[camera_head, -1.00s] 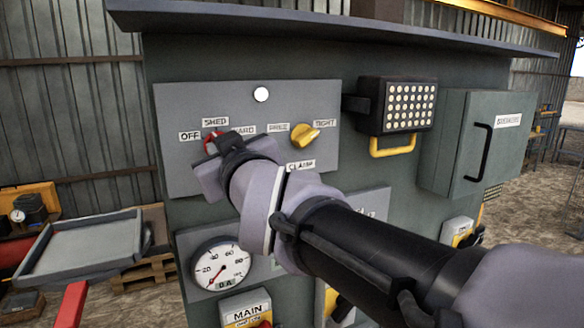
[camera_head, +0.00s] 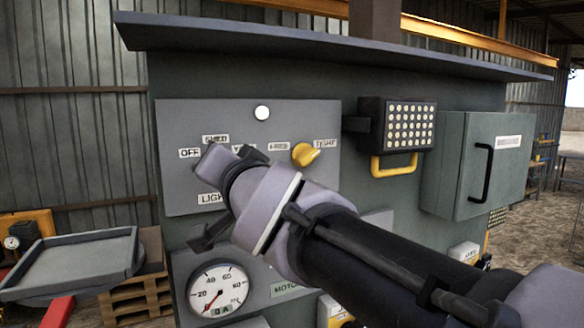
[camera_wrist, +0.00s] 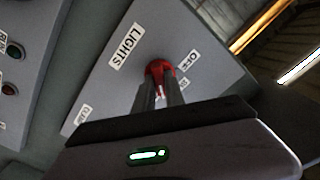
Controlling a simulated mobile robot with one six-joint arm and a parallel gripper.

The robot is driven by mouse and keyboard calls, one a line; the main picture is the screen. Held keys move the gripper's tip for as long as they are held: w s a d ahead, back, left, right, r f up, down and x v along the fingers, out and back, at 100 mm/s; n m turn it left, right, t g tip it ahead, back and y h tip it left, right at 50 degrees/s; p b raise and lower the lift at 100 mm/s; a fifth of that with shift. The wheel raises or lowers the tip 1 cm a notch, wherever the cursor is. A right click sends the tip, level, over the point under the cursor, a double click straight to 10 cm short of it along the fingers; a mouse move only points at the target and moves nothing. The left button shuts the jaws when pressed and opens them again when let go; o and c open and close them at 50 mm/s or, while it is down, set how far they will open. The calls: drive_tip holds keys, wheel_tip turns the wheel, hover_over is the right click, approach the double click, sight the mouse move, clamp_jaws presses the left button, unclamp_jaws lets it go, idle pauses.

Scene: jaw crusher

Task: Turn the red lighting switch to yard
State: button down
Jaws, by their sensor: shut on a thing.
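The red lighting switch (camera_wrist: 160,69) shows in the wrist view on the grey switch panel, between the LIGHTS label (camera_wrist: 126,46) and the OFF label (camera_wrist: 188,60). My gripper (camera_wrist: 160,88) is shut on this red knob, with one finger on each side. In the head view the wrist and gripper cover the switch. The OFF label (camera_head: 190,153) and SHED label (camera_head: 216,139) stay visible around it there, and the yard label is mostly hidden. I cannot tell which label the knob points to.
A yellow knob (camera_head: 305,154) sits to the right on the same panel (camera_head: 185,118). A lamp with a yellow handle (camera_head: 394,167) and a grey cabinet (camera_head: 460,190) stand farther right.

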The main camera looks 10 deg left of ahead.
drive_tip(key=shift+m, duration=2.2)
drive_tip(key=c, duration=1.4)
unclamp_jaws()
drive_tip(key=p+v, duration=0.5)
drive_tip(key=v, duration=1.2)
drive_tip(key=shift+d, duration=0.2)
